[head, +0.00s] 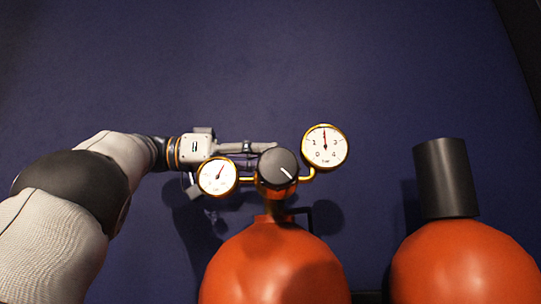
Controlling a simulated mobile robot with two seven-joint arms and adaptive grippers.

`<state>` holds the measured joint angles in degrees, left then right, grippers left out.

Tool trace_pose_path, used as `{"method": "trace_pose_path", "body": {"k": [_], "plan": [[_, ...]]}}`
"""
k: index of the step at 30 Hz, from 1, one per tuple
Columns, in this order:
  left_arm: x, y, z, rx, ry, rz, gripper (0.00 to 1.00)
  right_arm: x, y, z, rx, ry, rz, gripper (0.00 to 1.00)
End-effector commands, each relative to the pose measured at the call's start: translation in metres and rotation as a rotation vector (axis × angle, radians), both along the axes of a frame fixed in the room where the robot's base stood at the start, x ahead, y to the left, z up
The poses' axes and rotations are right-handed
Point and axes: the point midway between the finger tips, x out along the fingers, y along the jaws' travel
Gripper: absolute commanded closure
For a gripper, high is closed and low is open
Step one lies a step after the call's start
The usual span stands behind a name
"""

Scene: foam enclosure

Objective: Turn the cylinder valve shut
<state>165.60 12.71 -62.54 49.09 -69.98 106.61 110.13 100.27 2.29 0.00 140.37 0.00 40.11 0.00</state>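The orange gas cylinder (274,268) stands upright at the lower middle of the head view. On its top is the valve with a round dark knob (278,167) that bears a white line pointing to the lower right. My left gripper (262,149) reaches in from the left, with one finger stretching along the far side of the knob to its upper left edge. Its other finger is hidden behind the left gauge and the valve, so I cannot tell whether it grips anything. My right gripper is out of view.
A small white gauge (217,176) sits left of the knob, close to my gripper. A larger gauge (325,147) sits upper right. A second orange cylinder (464,266) with a black cap (446,178) stands at the right. The dark blue surface (270,60) beyond is clear.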

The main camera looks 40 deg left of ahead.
Motion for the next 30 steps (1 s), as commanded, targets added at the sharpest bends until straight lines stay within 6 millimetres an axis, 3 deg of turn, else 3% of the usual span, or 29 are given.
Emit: {"method": "trace_pose_path", "body": {"k": [12, 30], "plan": [[0.0051, 0.0026, 0.0009, -0.005, -0.002, -0.148, 0.83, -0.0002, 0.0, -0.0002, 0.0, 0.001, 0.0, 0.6], [0.0019, 0.0028, -0.0006, 0.0, -0.003, -0.172, 0.84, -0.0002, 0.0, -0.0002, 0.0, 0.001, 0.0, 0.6]]}}
